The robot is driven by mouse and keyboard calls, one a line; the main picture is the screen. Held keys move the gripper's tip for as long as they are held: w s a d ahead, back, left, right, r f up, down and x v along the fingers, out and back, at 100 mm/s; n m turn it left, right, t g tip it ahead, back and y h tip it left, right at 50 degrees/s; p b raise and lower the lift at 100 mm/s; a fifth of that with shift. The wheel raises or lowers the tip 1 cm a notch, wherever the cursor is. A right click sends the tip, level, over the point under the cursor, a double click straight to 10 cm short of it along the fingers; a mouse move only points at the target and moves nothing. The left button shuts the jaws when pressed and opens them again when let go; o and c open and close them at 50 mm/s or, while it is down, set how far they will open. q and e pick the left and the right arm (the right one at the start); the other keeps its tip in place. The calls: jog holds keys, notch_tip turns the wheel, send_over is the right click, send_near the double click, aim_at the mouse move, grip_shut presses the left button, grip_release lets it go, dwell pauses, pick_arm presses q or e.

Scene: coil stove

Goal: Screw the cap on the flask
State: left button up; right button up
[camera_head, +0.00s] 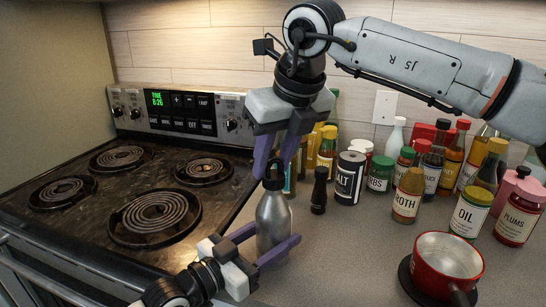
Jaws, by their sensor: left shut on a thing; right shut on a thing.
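A silver metal flask (272,218) stands upright on the grey counter just right of the stove. My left gripper (268,243) comes in low from the left, with its purple fingers shut on the flask's body. A black cap (274,174) sits at the top of the flask, in line with its neck. My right gripper (275,160) reaches down from above, with its purple fingers shut on the cap. I cannot tell how far the cap is seated on the neck.
A coil stove (120,205) with several burners lies to the left. A small dark bottle (319,190) and a salt jar (348,180) stand close right of the flask. A red pot (445,268) is at front right.

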pick_arm(q)
grip_shut()
pick_arm(e)
jog(key=shift+f, duration=0.1)
jog(key=m+h, duration=0.1)
jog(key=m, duration=0.2)
jog(key=m+h, duration=0.1)
jog(key=m, duration=0.2)
jog(key=shift+m+t+h, duration=0.3)
jog(key=shift+m, duration=0.1)
jog(key=m+h, duration=0.2)
jog(key=m, duration=0.3)
jog(key=m+g, duration=0.1)
jog(key=m, duration=0.1)
jog(key=m+h, duration=0.1)
jog(key=m, duration=0.2)
jog(key=shift+d+g, duration=0.15)
jog(key=shift+g, duration=0.25)
jog(key=o, duration=1)
